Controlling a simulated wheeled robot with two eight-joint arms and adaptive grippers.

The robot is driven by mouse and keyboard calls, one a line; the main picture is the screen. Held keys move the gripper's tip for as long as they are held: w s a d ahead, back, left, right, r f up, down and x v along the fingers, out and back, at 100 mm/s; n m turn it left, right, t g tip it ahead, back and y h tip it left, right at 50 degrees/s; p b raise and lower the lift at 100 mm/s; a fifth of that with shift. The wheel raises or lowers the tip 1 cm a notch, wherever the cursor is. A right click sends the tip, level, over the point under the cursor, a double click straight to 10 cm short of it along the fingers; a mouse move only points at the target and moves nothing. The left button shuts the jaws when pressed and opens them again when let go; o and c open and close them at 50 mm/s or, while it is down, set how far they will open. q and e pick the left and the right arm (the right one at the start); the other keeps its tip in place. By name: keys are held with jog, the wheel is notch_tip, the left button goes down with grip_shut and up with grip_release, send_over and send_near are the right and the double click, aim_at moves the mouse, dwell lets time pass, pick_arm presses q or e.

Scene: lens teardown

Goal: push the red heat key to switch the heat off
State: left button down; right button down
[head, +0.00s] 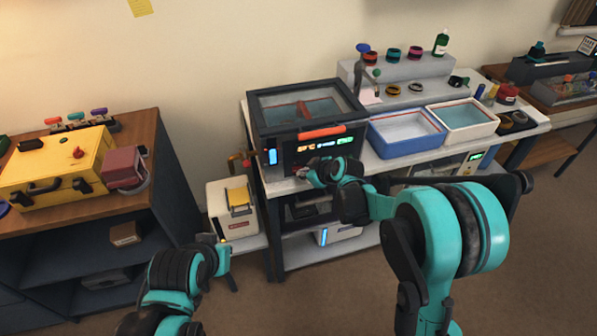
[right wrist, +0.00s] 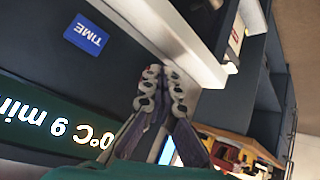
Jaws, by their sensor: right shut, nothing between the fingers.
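The heating unit (head: 308,110) has a dark front, a glass lid and an orange handle. Its lit display (right wrist: 50,128) shows upside down in the right wrist view, with a blue TIME key (right wrist: 88,33) on the same front. My right gripper (head: 308,178) is at the lower front of the unit. Its fingers (right wrist: 163,75) are shut with nothing between them, and their tips are close to the panel. I cannot make out the red heat key; the fingertips may hide it. Whether they touch the panel is unclear. My left gripper (head: 222,245) is low, left of the unit; its jaws are unclear.
A blue tray (head: 378,143) and a white tray (head: 492,126) stand right of the unit on the bench. A yellow case (head: 50,165) is on the left cabinet. A white box (head: 232,225) stands low between the cabinet and the bench.

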jog(key=s+d, duration=0.2)
jog(key=s, duration=0.3)
jog(key=shift+s, duration=0.35)
dwell(0.5)
jog(key=s+d+r+m+h, duration=0.1)
jog(key=s+d+r+m, duration=0.25)
jog(key=s, duration=0.25)
jog(key=s+d+r+m+h, duration=0.2)
jog(key=s+d+r, duration=0.3)
jog(key=s, duration=0.1)
jog(key=s+d+m+h, duration=0.2)
jog(key=s+d+m, duration=0.3)
jog(key=s, duration=0.9)
jog(key=shift+d+f+h, duration=0.25)
jog(key=shift+d+h, duration=0.05)
jog(key=shift+d, duration=0.9)
jog(key=shift+m, duration=0.25)
